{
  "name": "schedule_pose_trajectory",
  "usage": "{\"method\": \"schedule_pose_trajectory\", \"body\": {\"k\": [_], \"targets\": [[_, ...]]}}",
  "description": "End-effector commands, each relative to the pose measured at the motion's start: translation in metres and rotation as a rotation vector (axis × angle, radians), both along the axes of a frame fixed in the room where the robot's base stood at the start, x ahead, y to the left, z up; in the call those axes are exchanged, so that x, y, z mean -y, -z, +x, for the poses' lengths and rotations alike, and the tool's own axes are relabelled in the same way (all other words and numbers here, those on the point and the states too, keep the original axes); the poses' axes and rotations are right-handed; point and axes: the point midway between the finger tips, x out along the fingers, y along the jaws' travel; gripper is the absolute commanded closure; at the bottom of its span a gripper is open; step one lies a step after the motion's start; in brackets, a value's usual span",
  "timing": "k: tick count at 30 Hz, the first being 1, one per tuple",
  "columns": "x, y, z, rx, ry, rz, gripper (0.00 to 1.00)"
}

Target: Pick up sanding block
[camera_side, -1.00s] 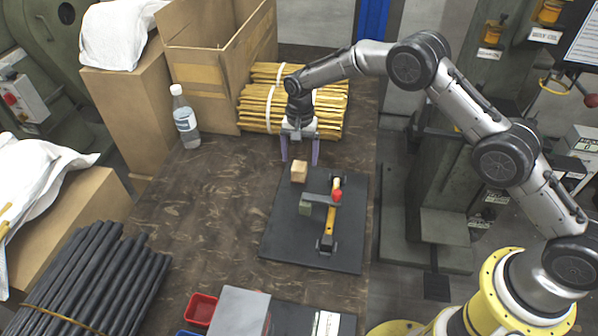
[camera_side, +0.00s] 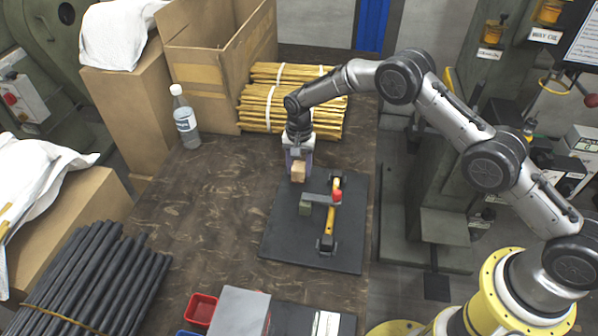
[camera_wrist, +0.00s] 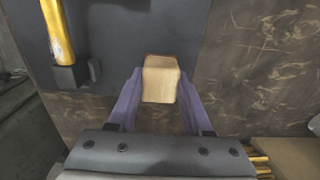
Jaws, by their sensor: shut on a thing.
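The sanding block (camera_side: 298,172) is a small light-wood block at the upper left corner of the dark board. My gripper (camera_side: 298,168) has come down on it from above, and its purple fingers are on both sides of it. In the wrist view the block (camera_wrist: 161,79) sits between the two fingertips of my gripper (camera_wrist: 160,82), which are shut on it. I cannot tell whether the block still touches the board.
The dark board (camera_side: 285,235) holds a clamp-like tool (camera_side: 328,228) with a yellow bar and red knob, close right of the block. Bundled wooden sticks (camera_side: 268,108) lie behind my gripper. A bottle (camera_side: 186,122) stands at the left. The table's left middle is clear.

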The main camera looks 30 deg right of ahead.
Motion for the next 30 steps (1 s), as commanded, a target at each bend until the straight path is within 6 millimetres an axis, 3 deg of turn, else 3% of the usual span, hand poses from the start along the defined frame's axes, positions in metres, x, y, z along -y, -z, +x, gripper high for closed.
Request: {"method": "schedule_pose_trajectory", "body": {"k": [1, 5, 17, 23, 30], "targets": [[0.0, 0.0, 0.0, 0.0, 0.0, 0.0, 0.8], [0.0, 0.0, 0.0, 0.0, 0.0, 0.0, 1.0], [0.0, -0.007, 0.001, 0.001, 0.0, 0.0, 1.0], [0.0, -0.036, 0.002, 0.006, 0.0, 0.001, 1.0], [0.007, -0.076, -0.035, 0.002, 0.0, 0.001, 1.0]]}}
